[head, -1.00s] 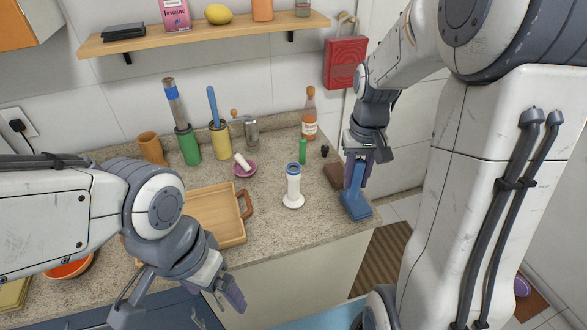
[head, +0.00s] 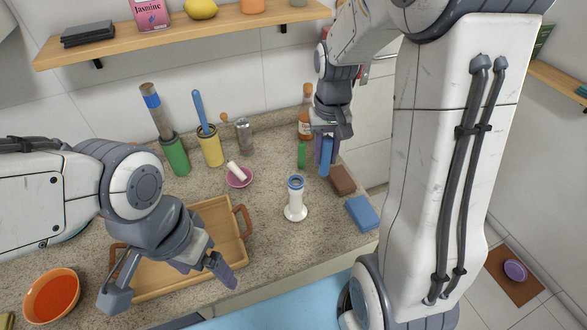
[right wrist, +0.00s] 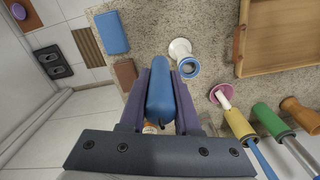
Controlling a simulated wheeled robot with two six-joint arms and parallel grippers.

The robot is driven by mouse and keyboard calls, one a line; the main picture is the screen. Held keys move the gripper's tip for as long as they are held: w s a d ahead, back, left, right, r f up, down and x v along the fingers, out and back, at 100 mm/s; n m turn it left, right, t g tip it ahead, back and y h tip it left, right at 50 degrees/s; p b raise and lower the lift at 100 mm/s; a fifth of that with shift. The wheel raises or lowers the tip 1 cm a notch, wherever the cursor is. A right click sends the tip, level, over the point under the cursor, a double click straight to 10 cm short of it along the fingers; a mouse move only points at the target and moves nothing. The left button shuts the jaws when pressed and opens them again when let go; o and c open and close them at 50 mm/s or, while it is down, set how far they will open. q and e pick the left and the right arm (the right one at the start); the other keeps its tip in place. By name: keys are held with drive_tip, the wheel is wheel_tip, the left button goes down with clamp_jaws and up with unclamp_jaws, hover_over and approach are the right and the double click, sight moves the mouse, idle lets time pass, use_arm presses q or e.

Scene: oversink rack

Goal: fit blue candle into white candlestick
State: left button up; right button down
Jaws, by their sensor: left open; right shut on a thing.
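The blue candle (head: 326,158) is held upright in my right gripper (head: 324,150), above the counter. In the right wrist view the blue candle (right wrist: 160,95) lies between the two purple fingers of my gripper (right wrist: 161,78). The white candlestick (head: 295,207) stands upright on the counter, left of and nearer than the candle, with a blue ring at its top. The candlestick (right wrist: 180,47) also shows beyond the candle's tip in the right wrist view, apart from it. My left gripper (head: 208,268) is open and empty over the tray's front right part.
A wooden tray (head: 225,211) lies left of the candlestick. A blue block (head: 362,213) and brown block (head: 342,180) lie to its right. A green candle-like stick (head: 301,156) and a bottle (head: 306,115) stand behind. A pink dish (head: 239,184) holds a white piece.

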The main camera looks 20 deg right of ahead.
drive_tip(key=w+a+f+p, duration=0.1)
drive_tip(key=f, duration=0.1)
drive_tip(key=w+a+f+p, duration=0.1)
drive_tip(key=w+a+f, duration=0.1)
drive_tip(key=f, duration=0.1)
drive_tip(key=w+a+f+p, duration=0.1)
drive_tip(key=a+f, duration=0.1)
drive_tip(key=f, duration=0.1)
drive_tip(key=shift+w+a+p, duration=0.2)
drive_tip(key=shift+w+p, duration=0.05)
drive_tip(key=shift+p, duration=0.1)
drive_tip(key=shift+f, duration=0.2)
drive_tip(key=c, duration=0.6)
unclamp_jaws()
